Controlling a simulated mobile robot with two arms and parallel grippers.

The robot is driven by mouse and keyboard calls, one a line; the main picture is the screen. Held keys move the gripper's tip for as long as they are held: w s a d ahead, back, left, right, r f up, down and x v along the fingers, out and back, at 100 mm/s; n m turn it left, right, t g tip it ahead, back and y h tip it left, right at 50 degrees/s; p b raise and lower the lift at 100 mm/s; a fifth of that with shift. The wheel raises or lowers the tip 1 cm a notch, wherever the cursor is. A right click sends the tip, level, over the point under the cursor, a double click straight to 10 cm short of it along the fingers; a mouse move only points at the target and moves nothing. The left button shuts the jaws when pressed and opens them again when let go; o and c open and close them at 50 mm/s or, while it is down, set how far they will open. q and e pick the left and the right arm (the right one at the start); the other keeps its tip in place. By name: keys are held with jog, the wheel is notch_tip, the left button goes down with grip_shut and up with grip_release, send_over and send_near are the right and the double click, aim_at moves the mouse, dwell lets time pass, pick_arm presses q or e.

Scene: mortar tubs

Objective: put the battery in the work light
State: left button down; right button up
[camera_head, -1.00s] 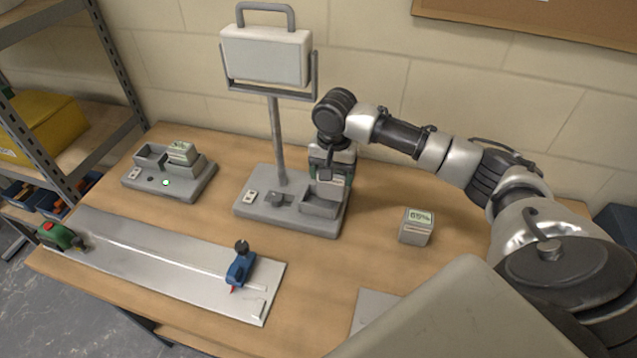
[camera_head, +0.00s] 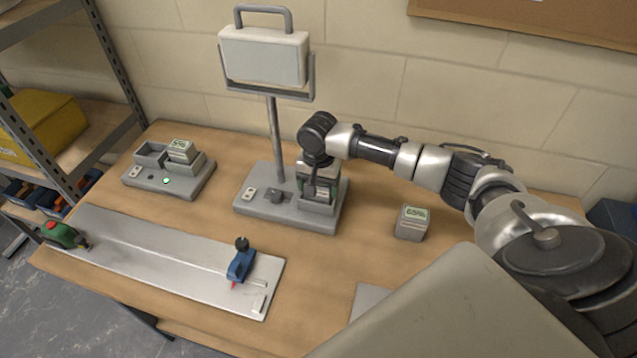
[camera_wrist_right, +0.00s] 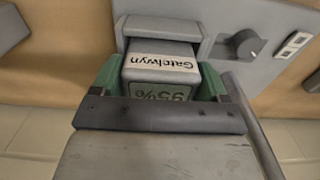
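The work light (camera_head: 265,55) stands on the table, its lamp head on a post above a grey base (camera_head: 255,205) with a knob and an open-topped battery bay (camera_head: 316,207). My right gripper (camera_head: 319,185) is shut on a grey battery, pointing down over that bay. In the right wrist view, the green fingertips (camera_wrist_right: 163,80) flank the battery (camera_wrist_right: 160,68), which shows a white label and an upside-down percentage display. The battery's lower end is at or inside the bay (camera_wrist_right: 160,27); I cannot tell whether it is fully seated. My left gripper is not in view.
A charger (camera_head: 170,185) with a green light holds another battery (camera_head: 181,151) at the left. A loose battery (camera_head: 412,222) stands right of the light. A metal plate (camera_head: 165,255) with a blue clamp (camera_head: 241,262) lies in front. A shelf (camera_head: 105,125) stands left.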

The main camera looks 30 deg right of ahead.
jog(key=o, duration=0.4)
notch_tip(320, 180, up, 12)
jog(key=shift+r+b, duration=0.15)
jog(key=shift+b, duration=0.75)
